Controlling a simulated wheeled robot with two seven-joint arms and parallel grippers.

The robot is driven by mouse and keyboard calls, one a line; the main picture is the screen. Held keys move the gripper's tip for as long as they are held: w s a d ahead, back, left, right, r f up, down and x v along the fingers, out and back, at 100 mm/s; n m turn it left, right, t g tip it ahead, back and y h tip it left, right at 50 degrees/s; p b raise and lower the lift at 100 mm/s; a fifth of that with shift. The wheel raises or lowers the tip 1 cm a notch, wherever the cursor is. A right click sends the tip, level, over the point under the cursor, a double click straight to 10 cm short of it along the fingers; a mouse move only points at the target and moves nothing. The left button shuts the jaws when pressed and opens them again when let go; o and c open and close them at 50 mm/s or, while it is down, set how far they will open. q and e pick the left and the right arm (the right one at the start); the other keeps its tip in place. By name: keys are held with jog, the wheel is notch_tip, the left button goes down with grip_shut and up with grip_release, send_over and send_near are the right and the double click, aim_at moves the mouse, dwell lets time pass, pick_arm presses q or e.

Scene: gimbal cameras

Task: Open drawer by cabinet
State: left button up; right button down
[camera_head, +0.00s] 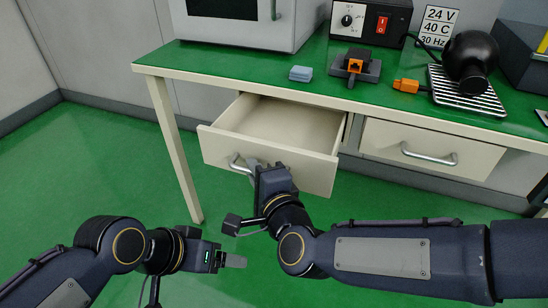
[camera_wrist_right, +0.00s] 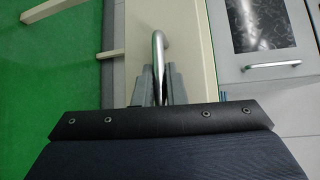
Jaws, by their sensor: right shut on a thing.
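The left drawer (camera_head: 268,147) under the green bench is pulled out, and its empty inside shows in the head view. Its metal handle (camera_head: 236,163) is on the cream front panel. My right gripper (camera_head: 256,165) is at this handle, with its fingers shut around the bar. In the right wrist view the handle (camera_wrist_right: 159,52) runs between the two grey fingers (camera_wrist_right: 158,85). My left gripper (camera_head: 232,261) is low over the green floor, apart from the drawer and empty; the gap between its fingers cannot be made out.
A second drawer (camera_head: 430,148) to the right is closed, with its own handle. On the green bench (camera_head: 210,59) stand a white cabinet, a power box (camera_head: 368,20), a small blue block (camera_head: 300,73), orange connectors and a black round lamp-like thing (camera_head: 470,55). A bench leg (camera_head: 177,150) stands left of the open drawer.

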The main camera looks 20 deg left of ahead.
jog(key=s, duration=0.7)
jog(key=shift+a, duration=0.1)
jog(key=c, duration=1.5)
grip_release()
jog(key=p+v, duration=0.1)
jog(key=v, duration=0.6)
jog(key=shift+s+d+p, duration=0.25)
jog(key=shift+p, duration=0.1)
